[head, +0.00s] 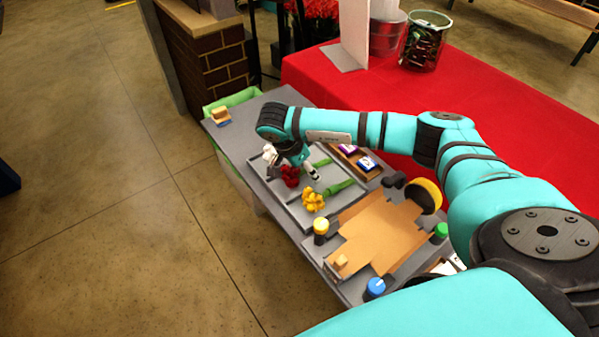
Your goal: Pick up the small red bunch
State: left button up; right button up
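The small red bunch (290,176) lies on a grey tray (294,205) on the grey worktable, its green stems pointing to the right. A yellow bunch (314,201) with green stems lies on the same tray, nearer to me. My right gripper (291,164) points down at the red bunch. Its fingers are spread apart, one to the left and one to the right of the flowers. The gripper hides part of the bunch, and I cannot tell whether it touches it. My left gripper is out of view.
Brown wrapping paper (378,232) lies nearer on the table, with a yellow tape roll (424,195) and colour-topped pots around it. A wooden tray of small boxes (366,163) sits right of the bunches. A red-covered table (480,110) stands behind.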

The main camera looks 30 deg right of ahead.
grip_shut()
dwell(0.3)
